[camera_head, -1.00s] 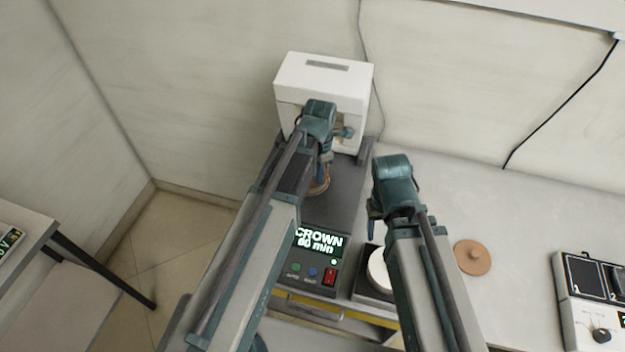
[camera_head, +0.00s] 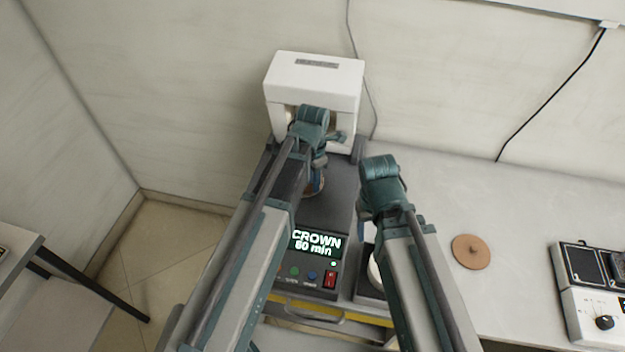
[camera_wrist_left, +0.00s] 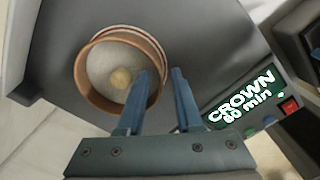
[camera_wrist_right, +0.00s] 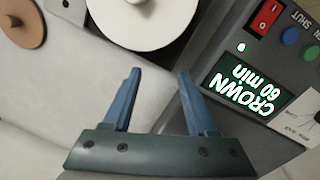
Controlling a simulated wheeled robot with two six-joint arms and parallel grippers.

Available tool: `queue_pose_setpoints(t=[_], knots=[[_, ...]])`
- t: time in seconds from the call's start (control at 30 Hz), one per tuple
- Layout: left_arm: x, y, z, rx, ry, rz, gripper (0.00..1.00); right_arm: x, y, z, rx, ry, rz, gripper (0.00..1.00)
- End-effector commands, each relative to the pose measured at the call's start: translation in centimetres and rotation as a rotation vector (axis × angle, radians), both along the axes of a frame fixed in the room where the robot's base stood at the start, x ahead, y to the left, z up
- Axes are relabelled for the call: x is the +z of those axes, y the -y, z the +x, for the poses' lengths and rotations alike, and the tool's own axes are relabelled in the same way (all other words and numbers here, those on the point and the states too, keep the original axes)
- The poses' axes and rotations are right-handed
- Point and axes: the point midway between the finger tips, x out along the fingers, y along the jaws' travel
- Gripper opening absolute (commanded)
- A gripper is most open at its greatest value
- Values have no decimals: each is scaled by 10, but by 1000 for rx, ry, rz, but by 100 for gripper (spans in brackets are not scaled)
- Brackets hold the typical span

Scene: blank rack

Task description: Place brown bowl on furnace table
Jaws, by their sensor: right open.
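The brown bowl (camera_wrist_left: 93,96), with a pale inside and a tan round lump in it, is over the furnace's dark deck in the left wrist view. In the head view only part of the bowl (camera_head: 318,190) shows below my left gripper (camera_head: 314,172). My left gripper (camera_wrist_left: 160,74) has its fingers at the bowl's right rim, one overlapping the bowl; whether they grip the wall is unclear. A white and red ring (camera_wrist_left: 153,42) shows beneath the bowl, perhaps the furnace table, mostly hidden. My right gripper (camera_wrist_right: 159,73) is open and empty.
The white furnace head (camera_head: 313,85) stands behind the deck. The display panel (camera_head: 316,243) reads CROWN 60 min. A white disc (camera_wrist_right: 135,15) lies beside the furnace near my right gripper. A brown lid (camera_head: 471,252) and a control box (camera_head: 590,300) are on the bench.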

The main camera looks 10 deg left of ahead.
Motion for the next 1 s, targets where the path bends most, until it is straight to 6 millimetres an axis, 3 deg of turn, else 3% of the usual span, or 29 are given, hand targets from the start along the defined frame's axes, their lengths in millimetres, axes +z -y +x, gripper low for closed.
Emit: queue_pose_setpoints(t=[0.37, 1.0], knots=[[20, 0, 0, 0, 0, 0, 34, 20, 0, 0, 0, 0, 0, 58], [112, 0, 0, 0, 0, 0, 34, 112, 0, 0, 2, 0, 0, 58]])
